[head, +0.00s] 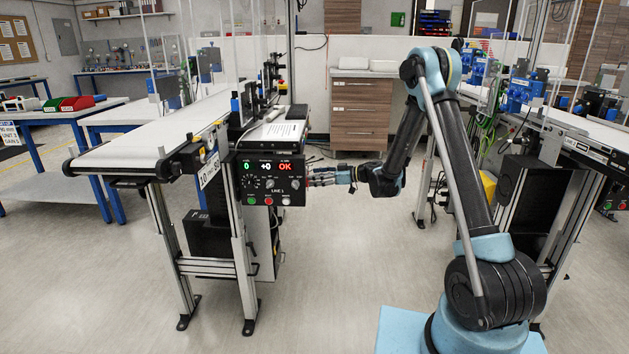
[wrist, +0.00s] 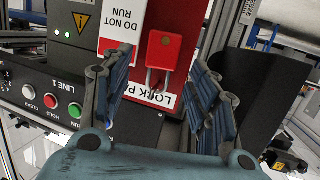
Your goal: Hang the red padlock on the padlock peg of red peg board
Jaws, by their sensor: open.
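The red padlock (wrist: 164,48) shows in the wrist view, with its metal shackle (wrist: 154,80) toward the bottom of the picture. It is in front of a red and white sign (wrist: 118,38) with upside-down lettering, "DO NOT RUN" and part of "LOCK". What holds it there I cannot tell. My gripper (wrist: 158,82) is open, its fingers left and right of the padlock with gaps on both sides. In the head view my gripper (head: 328,176) is just right of the Line 1 control box (head: 268,181).
In the wrist view, a panel with buttons (wrist: 50,101) is at the left and a dark curved part (wrist: 258,88) at the right. In the head view, a belt conveyor (head: 140,145) stands left, another (head: 590,130) right. Drawers (head: 360,108) stand behind; the floor in front is clear.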

